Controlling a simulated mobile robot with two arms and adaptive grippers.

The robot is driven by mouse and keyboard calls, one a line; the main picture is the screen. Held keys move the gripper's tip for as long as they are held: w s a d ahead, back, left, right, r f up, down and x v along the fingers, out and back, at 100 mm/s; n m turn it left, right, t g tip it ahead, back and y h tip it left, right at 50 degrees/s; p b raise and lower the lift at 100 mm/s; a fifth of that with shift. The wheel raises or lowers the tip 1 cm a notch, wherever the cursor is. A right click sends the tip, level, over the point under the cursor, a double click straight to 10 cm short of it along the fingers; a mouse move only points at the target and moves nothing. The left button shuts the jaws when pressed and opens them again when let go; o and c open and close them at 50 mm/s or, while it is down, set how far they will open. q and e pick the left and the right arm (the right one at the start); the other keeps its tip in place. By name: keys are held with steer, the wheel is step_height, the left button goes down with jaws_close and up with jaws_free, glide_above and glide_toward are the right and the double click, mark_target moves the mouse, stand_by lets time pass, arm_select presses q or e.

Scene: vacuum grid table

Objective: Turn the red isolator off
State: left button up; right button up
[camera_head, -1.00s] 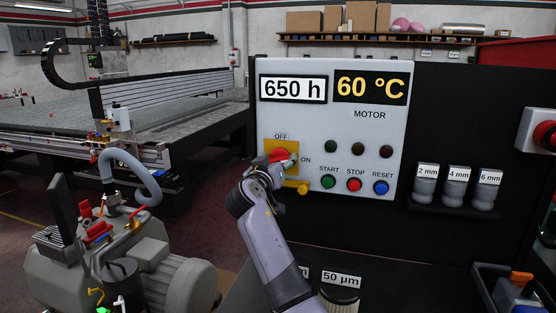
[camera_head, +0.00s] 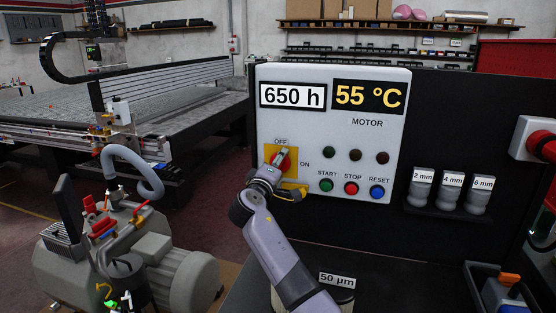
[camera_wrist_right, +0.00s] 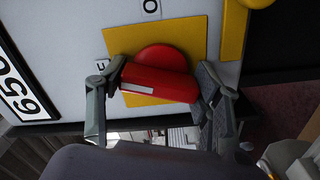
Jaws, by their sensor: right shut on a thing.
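The red isolator (camera_head: 284,162) sits on a yellow plate (camera_head: 268,152) at the lower left of the grey control panel, with OFF printed above it and ON to its right. Its handle stands roughly upright, towards OFF. My right gripper (camera_head: 276,166) is at the isolator and hides part of it. In the right wrist view the red handle (camera_wrist_right: 158,82), with a white stripe, lies between the two fingers of my right gripper (camera_wrist_right: 155,88), which is shut on it. My left gripper is out of view.
The panel (camera_head: 330,130) has START, STOP and RESET buttons (camera_head: 352,188), dark lamps and displays reading 650 h and 55 °C (camera_head: 369,95). A yellow part (camera_head: 292,187) projects below the isolator. A pump (camera_head: 150,265) stands at left; labelled cups (camera_head: 450,192) stand at right.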

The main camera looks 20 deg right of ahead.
steer(key=n+p, duration=0.1)
steer(key=n, duration=0.2)
steer(key=shift+r+p, duration=0.15)
steer(key=shift+p, duration=0.25)
steer(key=shift+n+p, duration=0.35)
steer(key=shift+n, duration=0.15)
steer(key=o, duration=1.2)
steer(key=shift+c, duration=0.2)
steer(key=shift+a+f, duration=0.1)
steer(key=shift+f, duration=0.1)
steer(key=v, duration=1.2)
